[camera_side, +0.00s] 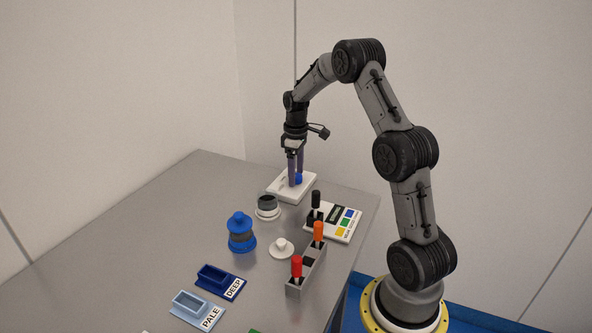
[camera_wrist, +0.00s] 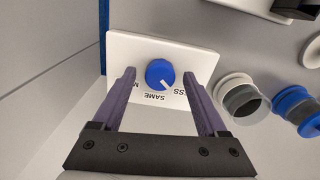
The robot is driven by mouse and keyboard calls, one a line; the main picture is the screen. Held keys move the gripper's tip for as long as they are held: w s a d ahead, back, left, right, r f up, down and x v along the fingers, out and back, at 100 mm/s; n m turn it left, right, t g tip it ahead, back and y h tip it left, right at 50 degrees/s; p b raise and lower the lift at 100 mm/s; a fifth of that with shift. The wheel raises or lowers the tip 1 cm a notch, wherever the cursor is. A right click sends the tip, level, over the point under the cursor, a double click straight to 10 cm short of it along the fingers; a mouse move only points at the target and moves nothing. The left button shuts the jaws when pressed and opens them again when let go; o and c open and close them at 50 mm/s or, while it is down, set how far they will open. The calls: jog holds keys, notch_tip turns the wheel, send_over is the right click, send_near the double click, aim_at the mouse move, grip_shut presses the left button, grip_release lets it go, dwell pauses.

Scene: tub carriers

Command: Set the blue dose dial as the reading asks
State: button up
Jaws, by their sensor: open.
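The blue dose dial (camera_side: 298,179) sits on a white plate (camera_side: 277,192) at the back of the table. In the wrist view the dial (camera_wrist: 158,73) has a white pointer mark aimed to the lower right, towards the label ending "ESS". The plate (camera_wrist: 125,46) also reads "SAME" in the middle and a partly hidden "M" at left. My gripper (camera_wrist: 158,78) is open, with its purple fingers on both sides of the dial and a gap showing on each side. In the side view my gripper (camera_side: 296,177) points straight down at the dial.
A white panel (camera_side: 345,212) with a dark display and coloured squares lies at right; its reading is illegible. Nearby are a grey-banded white tub (camera_side: 267,207), a blue tub (camera_side: 241,233), a white knobbed disc (camera_side: 281,248), a grey rack (camera_side: 312,268) with coloured handles, and "DEEP" (camera_side: 221,281) and "PALE" (camera_side: 197,309) trays.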

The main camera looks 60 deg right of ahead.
notch_tip(320, 180, up, 14)
dwell(0.6)
jog(key=shift+f, duration=0.1)
